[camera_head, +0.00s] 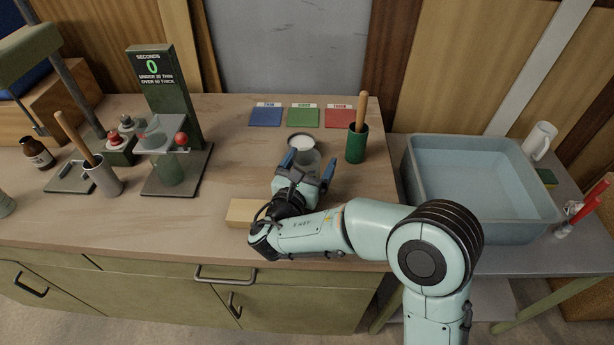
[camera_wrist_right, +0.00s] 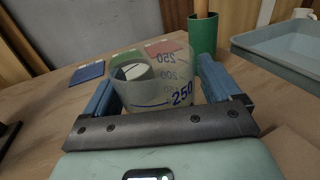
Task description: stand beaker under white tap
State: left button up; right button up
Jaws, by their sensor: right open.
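The clear beaker (camera_head: 309,161) stands on the wooden bench, with blue 250 and 200 marks showing in the right wrist view (camera_wrist_right: 160,98). My right gripper (camera_head: 306,170) is open, with its blue fingers on either side of the beaker. In the right wrist view the fingers (camera_wrist_right: 165,95) appear apart from the glass, though contact low down is hidden. My left gripper is not in view.
A white-topped pot (camera_head: 300,141) stands just behind the beaker. A green holder (camera_head: 356,145) is to its right, and a wooden block (camera_head: 243,213) lies near the front left. The timer stand (camera_head: 170,90) is further left. A water basin (camera_head: 480,225) is at the right.

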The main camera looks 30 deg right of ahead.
jog(key=c, duration=1.1)
jog(key=shift+c, duration=0.2)
